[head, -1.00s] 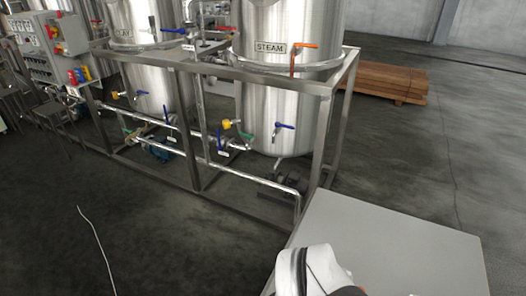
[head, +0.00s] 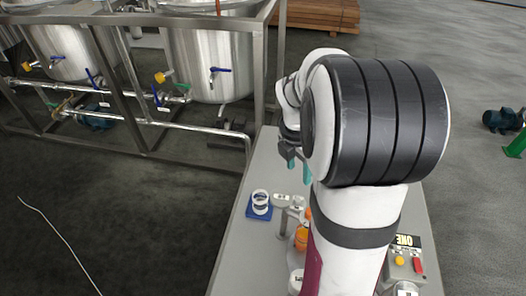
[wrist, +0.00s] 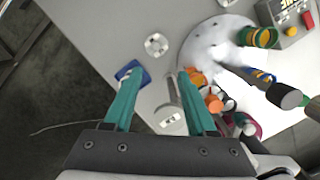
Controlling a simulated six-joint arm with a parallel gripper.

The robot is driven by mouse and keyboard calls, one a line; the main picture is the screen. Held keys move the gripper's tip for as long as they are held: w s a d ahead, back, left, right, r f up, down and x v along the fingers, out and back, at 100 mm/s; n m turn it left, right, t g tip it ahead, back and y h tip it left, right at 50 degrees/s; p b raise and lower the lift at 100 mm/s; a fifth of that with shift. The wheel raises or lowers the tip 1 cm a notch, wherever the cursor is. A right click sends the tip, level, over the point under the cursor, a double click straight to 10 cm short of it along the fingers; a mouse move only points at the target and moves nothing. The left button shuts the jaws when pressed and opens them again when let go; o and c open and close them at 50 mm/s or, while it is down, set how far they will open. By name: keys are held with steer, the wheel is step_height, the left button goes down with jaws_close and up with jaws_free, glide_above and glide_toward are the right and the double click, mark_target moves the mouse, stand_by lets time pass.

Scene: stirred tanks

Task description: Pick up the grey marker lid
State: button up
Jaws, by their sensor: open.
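My gripper (wrist: 160,72) is open, its two teal fingers spread over the grey table with nothing held between the tips. In the head view my gripper (head: 298,166) hangs above the table, partly hidden by my arm. I cannot pick out the grey marker lid with certainty. A pale round piece with a hole (wrist: 156,44) lies on the table beyond the fingertips. Several orange, white and dark pieces (wrist: 214,103) crowd beside the right finger, too small to tell apart.
A pale device (wrist: 171,121) lies between the fingers. A pale disc (wrist: 193,48) and a button box (wrist: 290,14) stand right. A steel tank frame (head: 262,85) stands behind the table (head: 236,250).

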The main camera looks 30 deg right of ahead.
mark_target(297, 199)
steer(key=f, duration=0.5)
steer(key=d+f, duration=0.1)
steer(key=f, duration=0.4)
steer(key=w+d+f, duration=0.1)
steer(key=f, duration=0.4)
steer(key=shift+d+f, duration=0.15)
steer(key=shift+f, duration=0.1)
jaws_close()
